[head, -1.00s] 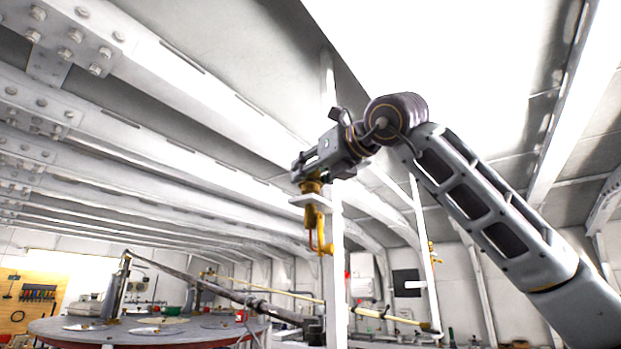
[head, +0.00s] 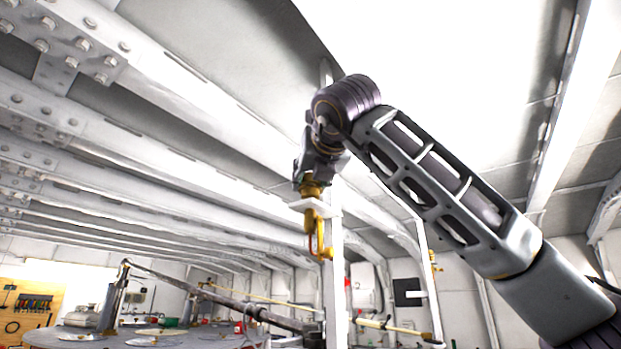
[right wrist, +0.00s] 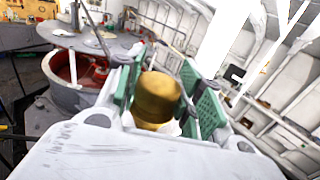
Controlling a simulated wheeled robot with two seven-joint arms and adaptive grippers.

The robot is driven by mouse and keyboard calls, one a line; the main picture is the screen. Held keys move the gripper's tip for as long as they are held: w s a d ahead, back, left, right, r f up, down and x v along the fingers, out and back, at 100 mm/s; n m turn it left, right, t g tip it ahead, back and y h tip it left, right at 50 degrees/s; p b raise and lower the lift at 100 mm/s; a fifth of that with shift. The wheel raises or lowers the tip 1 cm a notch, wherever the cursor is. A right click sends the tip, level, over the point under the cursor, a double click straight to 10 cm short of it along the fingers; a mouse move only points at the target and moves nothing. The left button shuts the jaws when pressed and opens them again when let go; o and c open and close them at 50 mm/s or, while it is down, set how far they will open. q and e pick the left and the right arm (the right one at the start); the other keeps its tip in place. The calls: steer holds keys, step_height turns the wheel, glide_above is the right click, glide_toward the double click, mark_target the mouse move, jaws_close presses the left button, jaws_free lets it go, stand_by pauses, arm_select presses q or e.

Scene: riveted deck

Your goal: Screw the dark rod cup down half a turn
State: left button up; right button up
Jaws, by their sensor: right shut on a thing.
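A brass cup (head: 312,190) sits upright on a small white bracket on the near white post, with yellow fittings and a looped pipe (head: 316,235) hanging below. My right gripper (head: 311,182) is around the cup from above, shut on it. In the right wrist view the cup (right wrist: 157,99) stands between the two green-padded fingers. The dark rod (head: 215,300) runs slanting from the upright on the round table down to the foot of this post. Whether the cup's thread has moved down is too small to tell. My left gripper is not in view.
A second white post with another brass fitting (head: 434,260) stands further right. A yellow rod (head: 388,326) runs low behind the near post. The round table (head: 60,340) is at lower left. Riveted white beams slope overhead.

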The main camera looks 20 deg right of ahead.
steer(key=shift+d+r, duration=0.1)
steer(key=shift+r, duration=0.05)
steer(key=o, duration=1)
steer(key=shift+o, duration=0.2)
steer(key=shift+s, duration=0.1)
steer(key=s, duration=1.1)
steer(key=shift+s+a, duration=0.4)
steer(key=shift+a, duration=0.05)
